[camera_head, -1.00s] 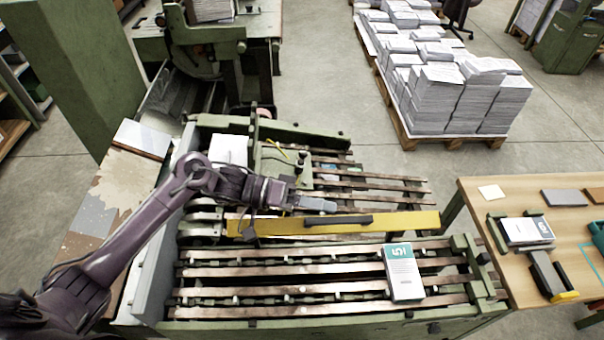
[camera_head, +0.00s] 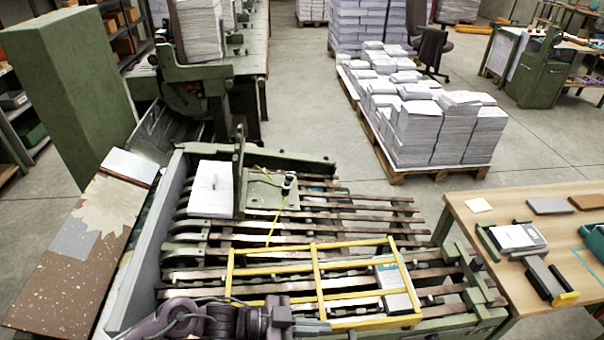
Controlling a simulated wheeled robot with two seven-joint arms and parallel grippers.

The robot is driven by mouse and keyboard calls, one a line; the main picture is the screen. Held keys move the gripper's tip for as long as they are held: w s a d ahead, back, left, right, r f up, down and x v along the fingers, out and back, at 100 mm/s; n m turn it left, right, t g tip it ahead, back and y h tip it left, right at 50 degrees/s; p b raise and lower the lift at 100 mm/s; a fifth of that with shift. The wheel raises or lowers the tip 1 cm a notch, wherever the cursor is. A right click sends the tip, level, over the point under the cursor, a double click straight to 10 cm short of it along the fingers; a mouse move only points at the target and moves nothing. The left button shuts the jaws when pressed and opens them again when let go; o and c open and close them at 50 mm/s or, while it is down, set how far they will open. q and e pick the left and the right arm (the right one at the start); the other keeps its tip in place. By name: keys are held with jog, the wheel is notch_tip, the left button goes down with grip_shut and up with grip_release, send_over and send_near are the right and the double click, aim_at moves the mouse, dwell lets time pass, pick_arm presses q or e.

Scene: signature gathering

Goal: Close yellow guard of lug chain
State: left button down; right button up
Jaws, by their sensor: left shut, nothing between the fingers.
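The yellow guard (camera_head: 317,265), an open frame with crossbars, lies over the front part of the lug chain (camera_head: 440,272). I cannot tell whether it rests fully on the machine. A booklet with a green and white cover (camera_head: 388,274) shows through the frame at its right end, below the bars. My left gripper (camera_head: 325,327) is shut and empty at the guard's front edge, near the bottom of the picture. I cannot tell whether its fingers touch the front bar. My right gripper is not in view.
A stack of white sheets (camera_head: 211,188) stands at the machine's left rear. A wooden table (camera_head: 470,222) with booklets and small tools is at the right. A pallet of paper stacks (camera_head: 430,120) stands behind, with open floor between.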

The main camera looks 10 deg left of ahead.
pick_arm(q)
jog(key=f+b, duration=0.1)
jog(key=f, duration=0.1)
jog(key=s+f+m+b, duration=0.1)
jog(key=f, duration=0.1)
jog(key=f+m+t+b, duration=0.1)
jog(key=f+b, duration=0.1)
jog(key=f, duration=0.1)
jog(key=shift+s+d, duration=0.2)
jog(key=shift+f, duration=0.25)
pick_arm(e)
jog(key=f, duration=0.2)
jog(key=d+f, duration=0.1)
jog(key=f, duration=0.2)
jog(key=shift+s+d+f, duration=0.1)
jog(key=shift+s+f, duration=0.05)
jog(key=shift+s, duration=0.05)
pick_arm(q)
jog(key=shift+s+f, duration=0.15)
jog(key=shift+f, duration=0.05)
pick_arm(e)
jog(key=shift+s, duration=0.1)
pick_arm(q)
jog(key=shift+r, duration=0.15)
